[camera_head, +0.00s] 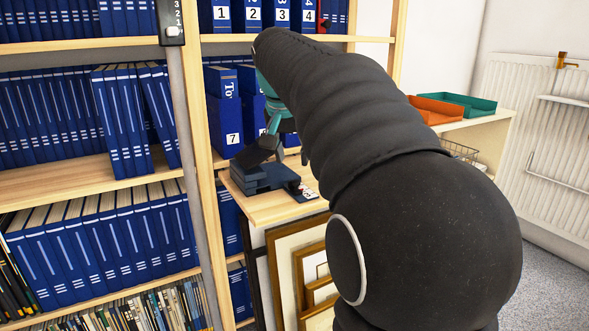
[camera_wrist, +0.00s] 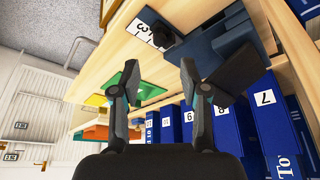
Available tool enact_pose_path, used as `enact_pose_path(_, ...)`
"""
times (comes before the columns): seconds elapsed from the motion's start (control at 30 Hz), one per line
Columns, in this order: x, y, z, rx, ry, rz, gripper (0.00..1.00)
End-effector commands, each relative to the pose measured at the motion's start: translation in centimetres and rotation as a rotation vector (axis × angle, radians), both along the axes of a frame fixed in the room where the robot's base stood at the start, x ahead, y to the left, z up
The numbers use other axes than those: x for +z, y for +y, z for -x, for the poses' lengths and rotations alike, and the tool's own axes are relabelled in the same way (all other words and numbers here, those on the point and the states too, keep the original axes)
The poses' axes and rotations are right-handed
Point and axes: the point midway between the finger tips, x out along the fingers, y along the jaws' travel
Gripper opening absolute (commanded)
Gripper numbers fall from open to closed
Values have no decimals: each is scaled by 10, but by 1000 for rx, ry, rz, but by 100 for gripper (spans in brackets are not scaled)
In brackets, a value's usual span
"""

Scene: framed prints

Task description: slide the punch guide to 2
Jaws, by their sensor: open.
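The dark blue punch (camera_head: 250,182) stands on a small wooden shelf board, partly hidden behind my gripper. It also shows in the wrist view (camera_wrist: 234,42), at the upper right. Its guide bar reaches right, with a white number strip (camera_wrist: 143,30) on which a 3 is legible. A dark knob (camera_wrist: 166,36) sits beside the strip; its exact setting cannot be told. In the head view the strip end (camera_head: 298,189) is small, with a bit of red.
Blue numbered binders (camera_head: 226,125) stand close behind the punch. An orange tray (camera_head: 437,108) and a green tray (camera_head: 462,103) lie on the shelf to the right. Framed prints (camera_head: 295,265) lean below the board. A wooden upright (camera_head: 207,190) stands left of it.

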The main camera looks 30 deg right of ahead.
Motion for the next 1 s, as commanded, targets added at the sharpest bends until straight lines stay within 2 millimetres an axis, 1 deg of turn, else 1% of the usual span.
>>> enact_pose_path(0.03,9,3,2,1,-3,1,45)
enact_pose_path(0.1,20,5,6,1,-3,1,45)
enact_pose_path(0.2,31,9,9,0,-2,1,45)
enact_pose_path(0.3,39,11,11,0,-1,0,45)
enact_pose_path(0.47,43,12,13,0,1,0,45)
enact_pose_path(1.0,43,12,13,17,3,6,45)
